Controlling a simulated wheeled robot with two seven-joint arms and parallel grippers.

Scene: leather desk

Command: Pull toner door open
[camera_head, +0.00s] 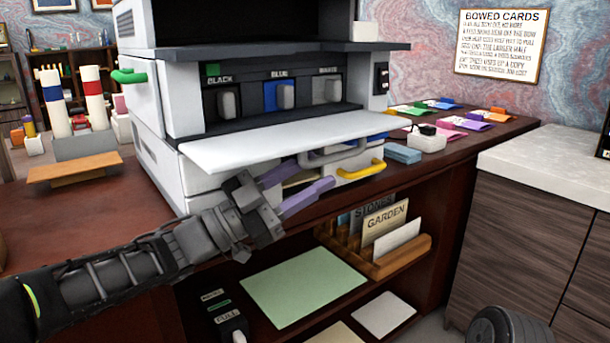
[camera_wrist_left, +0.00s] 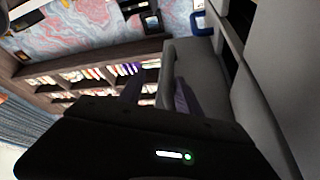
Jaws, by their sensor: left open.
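The toner door (camera_head: 290,139) is a white panel on the front of the white copier. It is folded down and sticks out roughly level, like a shelf. Behind it the toner bay is exposed, with cartridges labelled black (camera_head: 229,103), blue (camera_head: 286,95) and white (camera_head: 327,89). My left gripper (camera_head: 317,171) is open, its purple fingers just below the door's front edge with nothing seen between them. Whether a finger touches the door cannot be told. In the left wrist view the fingers (camera_wrist_left: 160,92) stand apart beside a grey surface. My right gripper is not in view.
Below the door are a grey handle (camera_head: 335,153) and a yellow handle (camera_head: 361,170), close to my left fingers. A green handle (camera_head: 129,76) sticks out at the copier's left. Colored cards (camera_head: 467,122) lie on the desk at right. Shelves under the desk hold a wooden file rack (camera_head: 405,258).

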